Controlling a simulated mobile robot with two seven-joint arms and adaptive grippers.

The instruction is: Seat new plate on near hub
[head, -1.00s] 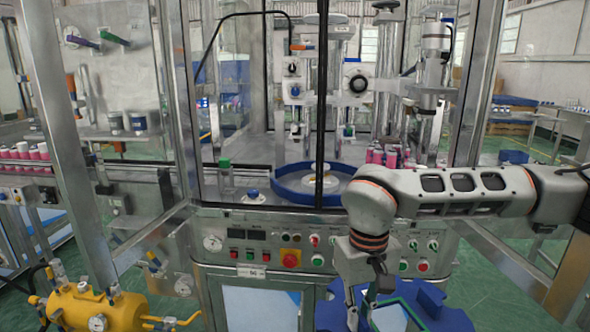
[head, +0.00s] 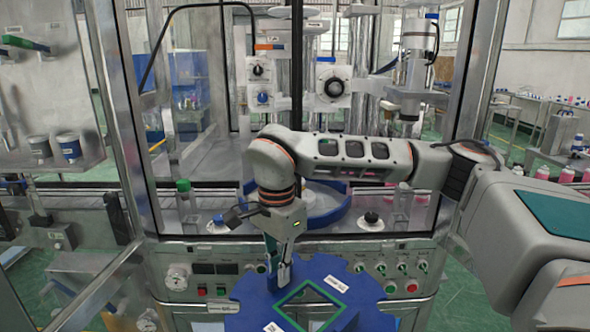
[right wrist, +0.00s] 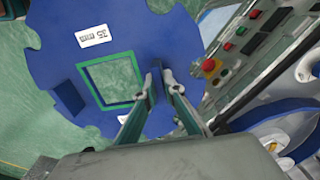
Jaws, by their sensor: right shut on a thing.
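The plate (head: 365,300) is a blue disc with a scalloped edge, a green-edged square opening and white labels. It is in front of the machine at the bottom of the head view. In the right wrist view the plate (right wrist: 60,35) shows a "35 mm" label and a raised blue block. My right gripper (head: 279,280) is shut on the plate beside the square opening; the fingers (right wrist: 163,78) hide the gripped part. A blue ring (head: 340,217) with a pale disc inside stands on the machine deck, partly behind my right arm. I cannot tell which part is the near hub. My left gripper is not in view.
The control panel with its red button (right wrist: 211,66) is close beside the plate. A blue-topped knob (head: 218,221) and a black-topped knob (head: 371,219) stand on the deck. Metal posts (head: 113,110) frame the machine opening. Green floor lies under the plate.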

